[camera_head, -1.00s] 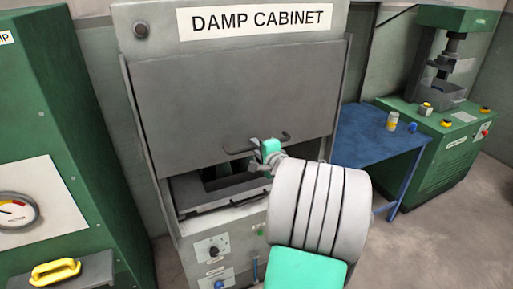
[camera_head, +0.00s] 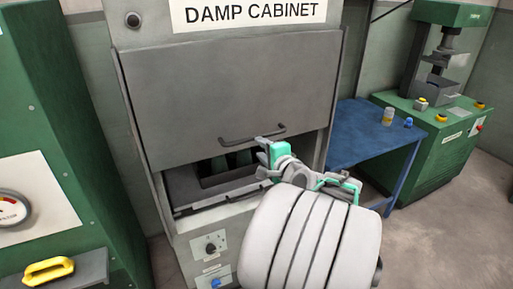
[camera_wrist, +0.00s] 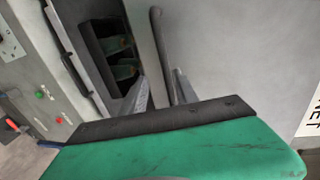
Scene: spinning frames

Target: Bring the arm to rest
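My gripper (camera_head: 263,152) is in front of the damp cabinet (camera_head: 130,60), just below and right of the dark handle (camera_head: 252,135) on its grey door (camera_head: 225,90). In the wrist view, its two grey fingers (camera_wrist: 161,92) stand apart, with the handle (camera_wrist: 157,45) appearing between and beyond them. I see nothing held, and contact with the handle cannot be told. The door is partly raised, leaving a dark opening (camera_head: 225,165) below it with green items inside. My pale grey arm link hides the cabinet's lower right.
A green cabinet (camera_head: 60,130) with a gauge and yellow handle stands close on the left. A blue table (camera_head: 365,140) with a small jar (camera_head: 388,117) is at the right, beside a green press machine (camera_head: 445,135). Floor (camera_head: 455,225) is clear at the lower right.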

